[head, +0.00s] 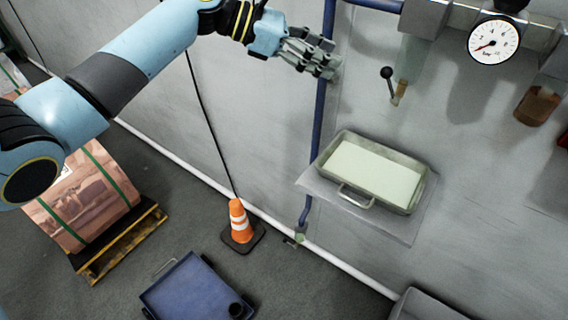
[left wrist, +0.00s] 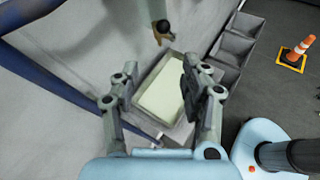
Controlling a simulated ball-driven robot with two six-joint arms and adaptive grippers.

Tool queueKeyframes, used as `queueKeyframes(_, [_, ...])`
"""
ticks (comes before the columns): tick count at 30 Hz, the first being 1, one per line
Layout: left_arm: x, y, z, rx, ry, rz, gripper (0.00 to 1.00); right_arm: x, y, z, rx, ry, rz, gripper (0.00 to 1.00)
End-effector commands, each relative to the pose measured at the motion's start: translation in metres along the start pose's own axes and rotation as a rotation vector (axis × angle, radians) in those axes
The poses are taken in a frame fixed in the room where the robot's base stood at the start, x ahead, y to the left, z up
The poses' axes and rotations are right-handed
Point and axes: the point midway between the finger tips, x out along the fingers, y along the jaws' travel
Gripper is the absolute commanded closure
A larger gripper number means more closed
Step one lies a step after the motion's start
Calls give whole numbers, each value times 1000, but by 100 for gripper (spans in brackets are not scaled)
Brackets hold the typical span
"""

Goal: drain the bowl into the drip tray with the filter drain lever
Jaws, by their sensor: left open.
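The filter drain lever (head: 390,85), a short stem with a black ball knob, sticks out below the bowl (head: 412,60). In the left wrist view, the tray (left wrist: 139,112) shows between my left gripper's fingers (left wrist: 158,82), with the black knob (left wrist: 163,26) beyond. My right gripper is not in view.
A blue pipe (head: 320,110) runs down the wall beside my left gripper. A pressure gauge (head: 494,41) and a second bowl with brown contents (head: 537,106) are at the right.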

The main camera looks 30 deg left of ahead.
Motion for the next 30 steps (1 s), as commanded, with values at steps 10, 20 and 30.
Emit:
queueKeyframes(10, [79, 2, 0, 6, -1, 8, 55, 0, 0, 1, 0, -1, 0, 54])
queueKeyframes(20, [123, 2, -15, -31, -57, 6, 55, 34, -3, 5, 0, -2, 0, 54])
queueKeyframes(30, [122, 3, -26, -145, -219, -9, 55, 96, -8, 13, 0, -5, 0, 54])
